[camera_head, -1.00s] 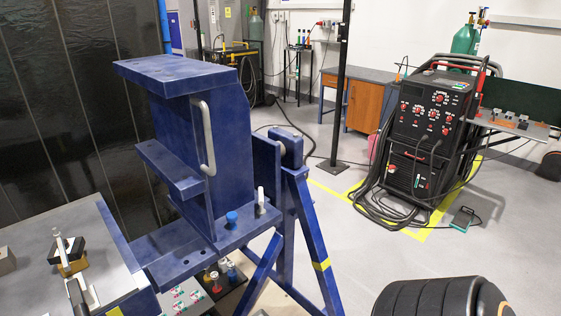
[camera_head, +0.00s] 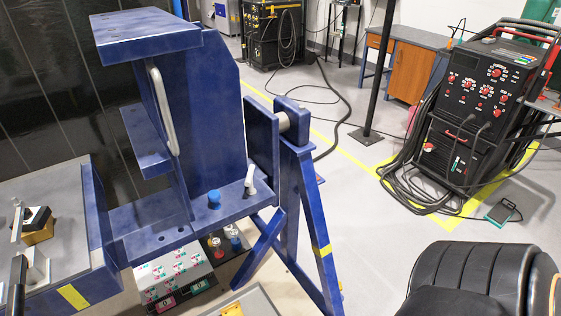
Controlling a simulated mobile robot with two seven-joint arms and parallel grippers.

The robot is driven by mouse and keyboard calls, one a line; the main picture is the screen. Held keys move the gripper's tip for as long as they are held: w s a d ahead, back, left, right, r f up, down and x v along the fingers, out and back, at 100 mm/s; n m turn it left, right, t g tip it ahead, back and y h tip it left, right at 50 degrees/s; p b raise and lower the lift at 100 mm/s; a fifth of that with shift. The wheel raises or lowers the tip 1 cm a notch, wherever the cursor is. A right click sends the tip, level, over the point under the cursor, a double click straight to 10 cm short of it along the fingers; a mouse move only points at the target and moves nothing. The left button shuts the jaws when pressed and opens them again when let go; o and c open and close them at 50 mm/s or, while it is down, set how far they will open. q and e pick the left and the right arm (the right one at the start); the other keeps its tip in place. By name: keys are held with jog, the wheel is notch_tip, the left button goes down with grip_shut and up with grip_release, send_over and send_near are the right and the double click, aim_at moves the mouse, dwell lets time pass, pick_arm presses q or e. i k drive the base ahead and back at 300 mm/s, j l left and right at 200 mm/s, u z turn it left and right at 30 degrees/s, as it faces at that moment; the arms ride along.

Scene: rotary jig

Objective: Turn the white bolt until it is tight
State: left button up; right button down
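The white bolt (camera_head: 250,180) stands up from the lower blue plate of the rotary jig (camera_head: 160,224), near its right end. It is small and pale, and its upper part shows above the plate. How far it is screwed in cannot be told. A blue bolt (camera_head: 214,199) stands in the same plate just to its left. The jig's tall blue frame has a grey handle (camera_head: 163,111) on its side and is held by a blue stand (camera_head: 300,205). Neither of my grippers is in view.
A grey-topped table with clamps (camera_head: 40,225) is at the left. A button panel (camera_head: 175,272) sits low beneath the jig. A black ribbed object (camera_head: 470,277) fills the bottom right. A welding machine (camera_head: 475,110) with cables stands at right. Grey floor lies between.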

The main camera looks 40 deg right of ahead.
aim_at(251, 191)
jog(key=l, duration=0.7)
jog(key=k+l, duration=0.1)
jog(key=l, duration=0.55)
